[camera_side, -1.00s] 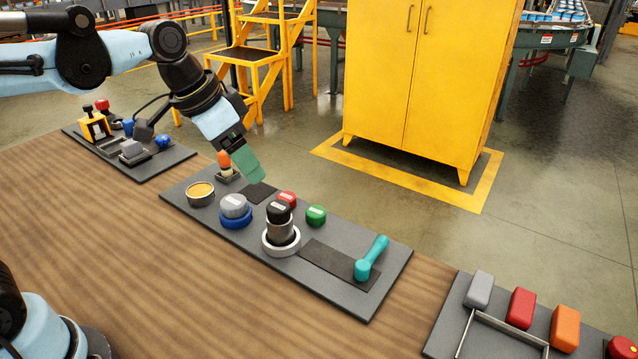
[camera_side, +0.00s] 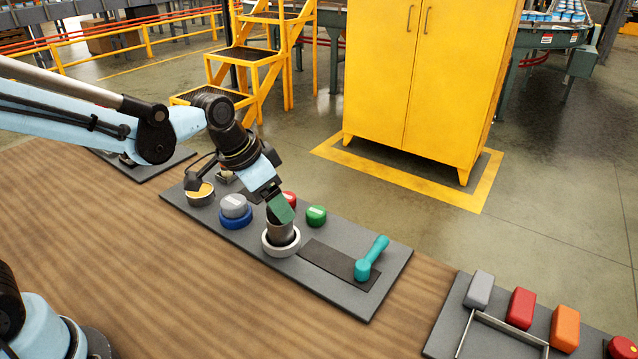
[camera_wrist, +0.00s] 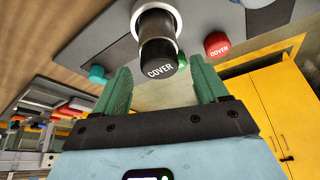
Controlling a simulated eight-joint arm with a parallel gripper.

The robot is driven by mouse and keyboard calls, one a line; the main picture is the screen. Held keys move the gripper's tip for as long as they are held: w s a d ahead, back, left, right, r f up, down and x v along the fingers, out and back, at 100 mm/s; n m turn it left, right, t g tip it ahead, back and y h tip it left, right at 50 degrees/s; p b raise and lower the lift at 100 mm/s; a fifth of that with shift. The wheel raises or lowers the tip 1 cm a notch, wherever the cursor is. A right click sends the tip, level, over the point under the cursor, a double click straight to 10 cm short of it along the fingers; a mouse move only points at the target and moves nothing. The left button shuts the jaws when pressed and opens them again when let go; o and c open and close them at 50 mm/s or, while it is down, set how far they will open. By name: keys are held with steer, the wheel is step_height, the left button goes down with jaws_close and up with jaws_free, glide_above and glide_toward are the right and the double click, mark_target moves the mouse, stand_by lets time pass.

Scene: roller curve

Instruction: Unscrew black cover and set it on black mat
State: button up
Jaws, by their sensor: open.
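The black cover (camera_wrist: 160,54), marked COVER, shows in the wrist view on top of a grey cylinder (camera_side: 282,233) in a white ring (camera_side: 269,251). In the side view my gripper hides the cover. My green-fingered gripper (camera_side: 280,210) is at the top of this cylinder, tilted. In the wrist view my gripper (camera_wrist: 162,82) is open and empty, with the cover between and just beyond its fingertips; contact cannot be told. A black mat (camera_side: 322,257) lies right of the cylinder on the grey board, bare on its left part.
A teal tool (camera_side: 369,262) lies across the mat's right end. A red cover (camera_side: 290,198) and a green one (camera_side: 316,214) are behind the cylinder.

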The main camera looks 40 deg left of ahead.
steer(key=shift+w+d+f, duration=0.1)
steer(key=shift+w+f, duration=0.05)
steer(key=shift+f, duration=0.4)
steer(key=shift+c, duration=0.3)
steer(key=c, duration=1.2)
steer(key=n+y, duration=0.1)
steer(key=n, duration=0.2)
steer(key=n+y, duration=0.1)
steer(key=n, duration=0.2)
steer(key=shift+n+t, duration=0.3)
steer(key=shift+n+y, duration=0.4)
steer(key=shift+n, duration=0.1)
steer(key=shift+a, duration=0.2)
